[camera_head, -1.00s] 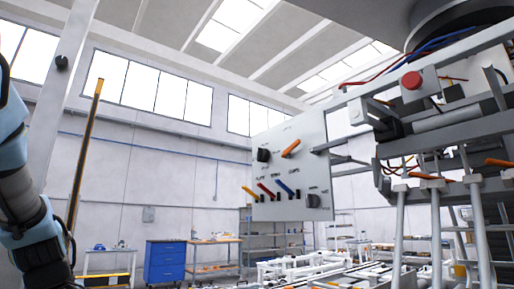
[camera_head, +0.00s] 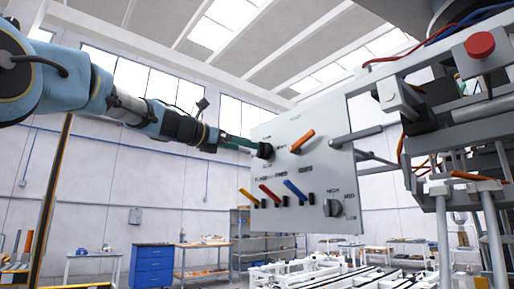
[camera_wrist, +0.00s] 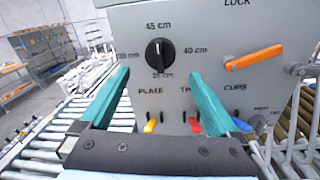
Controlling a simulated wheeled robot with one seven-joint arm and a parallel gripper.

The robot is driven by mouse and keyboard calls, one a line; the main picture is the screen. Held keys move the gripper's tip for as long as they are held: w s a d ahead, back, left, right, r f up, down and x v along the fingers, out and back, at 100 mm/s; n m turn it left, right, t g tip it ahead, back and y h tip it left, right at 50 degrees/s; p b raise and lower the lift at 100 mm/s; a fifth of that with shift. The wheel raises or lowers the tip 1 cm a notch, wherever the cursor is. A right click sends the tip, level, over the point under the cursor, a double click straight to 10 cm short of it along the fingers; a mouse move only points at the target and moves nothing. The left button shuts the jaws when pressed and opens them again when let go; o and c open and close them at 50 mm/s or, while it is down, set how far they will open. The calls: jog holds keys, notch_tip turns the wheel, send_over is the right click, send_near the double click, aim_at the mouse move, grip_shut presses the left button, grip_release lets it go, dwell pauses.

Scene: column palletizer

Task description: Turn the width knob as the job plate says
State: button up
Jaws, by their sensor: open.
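In the head view my gripper (camera_head: 243,143) reaches the knob from the left; contact cannot be told. No job plate is readable.
An orange lock lever (camera_wrist: 254,57) sits right of the knob. Yellow (camera_head: 248,196), red (camera_head: 269,193) and blue (camera_head: 294,190) levers stick out below. A grey knob (camera_head: 335,207) is at lower right. A red button (camera_head: 480,45) and metal frame stand right.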

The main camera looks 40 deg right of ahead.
aim_at(258, 151)
jog(key=d+p, duration=0.2)
jog(key=d, duration=0.3)
jog(key=shift+d+r, duration=0.15)
jog(key=shift+d, duration=0.25)
jog(key=shift+w+d+p, duration=0.1)
jog(key=shift+d+p, duration=0.25)
jog(key=shift+d, duration=0.2)
jog(key=shift+c, duration=0.3)
jog(key=c, duration=1.3)
jog(key=shift+f, duration=0.2)
